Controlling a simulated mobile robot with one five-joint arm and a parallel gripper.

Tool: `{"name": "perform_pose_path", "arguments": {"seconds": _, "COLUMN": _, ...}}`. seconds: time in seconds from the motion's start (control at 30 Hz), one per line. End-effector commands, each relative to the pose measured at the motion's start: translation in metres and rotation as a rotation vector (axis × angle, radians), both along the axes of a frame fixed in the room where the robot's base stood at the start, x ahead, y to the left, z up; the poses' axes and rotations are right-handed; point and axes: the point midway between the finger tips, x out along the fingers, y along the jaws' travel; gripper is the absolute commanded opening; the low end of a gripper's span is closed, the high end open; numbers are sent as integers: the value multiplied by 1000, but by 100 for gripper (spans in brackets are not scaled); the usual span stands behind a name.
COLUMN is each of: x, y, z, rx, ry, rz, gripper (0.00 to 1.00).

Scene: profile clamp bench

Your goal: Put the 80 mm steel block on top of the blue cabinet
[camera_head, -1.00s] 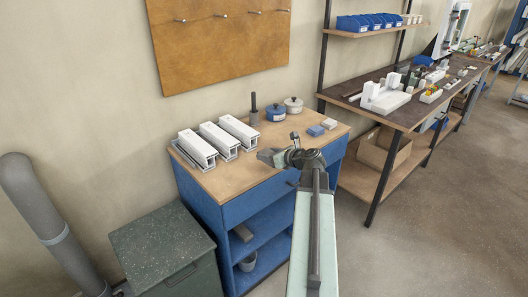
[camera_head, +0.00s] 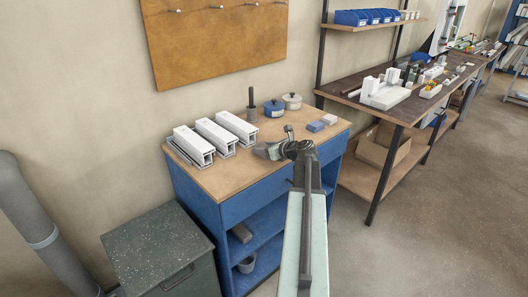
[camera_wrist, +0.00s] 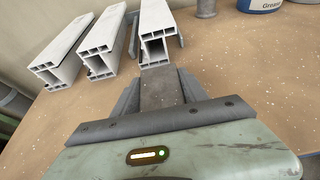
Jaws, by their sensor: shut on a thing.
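The blue cabinet (camera_head: 232,211) stands against the wall with a wooden top. My gripper (camera_head: 261,151) is over the right-middle part of that top in the head view. In the wrist view my gripper (camera_wrist: 160,92) is shut on a dark grey steel block (camera_wrist: 160,95), held between the two jaws. The wooden top (camera_wrist: 235,75) shows around and beyond the block. The block's lower side is hidden, and I cannot tell whether it touches the top. In the head view the block cannot be made out clearly.
Three white profiles (camera_head: 215,138) stand on the top's left half; one is just beyond the block in the wrist view. A green bin (camera_head: 160,250) stands left.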

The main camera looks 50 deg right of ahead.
Motion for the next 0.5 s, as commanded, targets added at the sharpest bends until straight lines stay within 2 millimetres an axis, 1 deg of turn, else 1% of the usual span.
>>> {"name": "perform_pose_path", "arguments": {"seconds": 0.17, "x": -1, "y": -1, "z": -4, "rx": 1, "ry": -1, "rz": -3, "gripper": 0}}
{"name": "perform_pose_path", "arguments": {"seconds": 0.2, "x": -1, "y": -2, "z": -3, "rx": 0, "ry": 0, "rz": -3, "gripper": 59}}
{"name": "perform_pose_path", "arguments": {"seconds": 0.23, "x": -1, "y": -2, "z": -2, "rx": 0, "ry": 0, "rz": -3, "gripper": 67}}
{"name": "perform_pose_path", "arguments": {"seconds": 0.27, "x": -2, "y": -2, "z": -2, "rx": 0, "ry": 0, "rz": -3, "gripper": 73}}
{"name": "perform_pose_path", "arguments": {"seconds": 0.5, "x": -2, "y": -2, "z": -2, "rx": 0, "ry": 0, "rz": -3, "gripper": 73}}
